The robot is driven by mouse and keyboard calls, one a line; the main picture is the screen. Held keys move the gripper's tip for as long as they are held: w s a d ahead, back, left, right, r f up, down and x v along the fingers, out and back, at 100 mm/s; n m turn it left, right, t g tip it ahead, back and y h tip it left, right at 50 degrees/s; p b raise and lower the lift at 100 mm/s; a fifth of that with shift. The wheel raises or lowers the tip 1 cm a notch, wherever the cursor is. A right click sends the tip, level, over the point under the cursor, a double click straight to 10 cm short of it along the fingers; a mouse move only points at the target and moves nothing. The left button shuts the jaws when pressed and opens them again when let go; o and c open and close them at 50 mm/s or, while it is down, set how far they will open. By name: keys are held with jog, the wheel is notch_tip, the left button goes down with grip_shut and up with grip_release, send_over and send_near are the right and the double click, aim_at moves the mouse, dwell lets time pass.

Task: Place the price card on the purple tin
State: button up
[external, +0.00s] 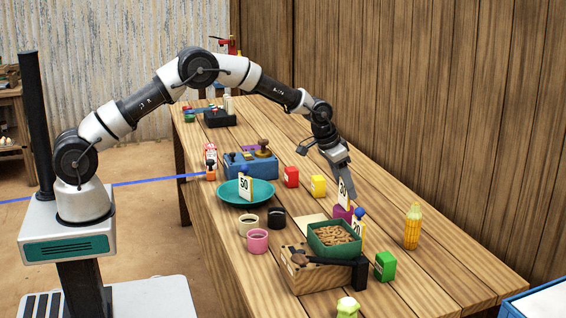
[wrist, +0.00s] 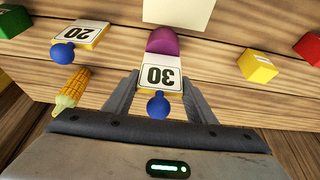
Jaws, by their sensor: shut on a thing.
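A white price card reading 30 (wrist: 160,72), with a yellow edge and a blue knob, is between the fingers of my gripper (wrist: 159,82). My gripper (external: 343,180) is shut on this card, which shows in the external view (external: 343,191). The purple tin (wrist: 162,40) shows just beyond the card in the wrist view and is partly hidden by it. In the external view the purple tin (external: 341,213) is right below the card. I cannot tell whether card and tin touch.
A second card reading 20 (wrist: 88,35) stands close by. A green tray of peanuts (external: 313,246) on a wooden scale is in front. Corn (external: 412,228), a green box (external: 385,266), a yellow box (external: 318,186) and a red box (external: 291,177) stand around.

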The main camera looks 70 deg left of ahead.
jog(key=shift+f, duration=0.1)
jog(key=o, duration=1)
jog(key=shift+o, duration=0.2)
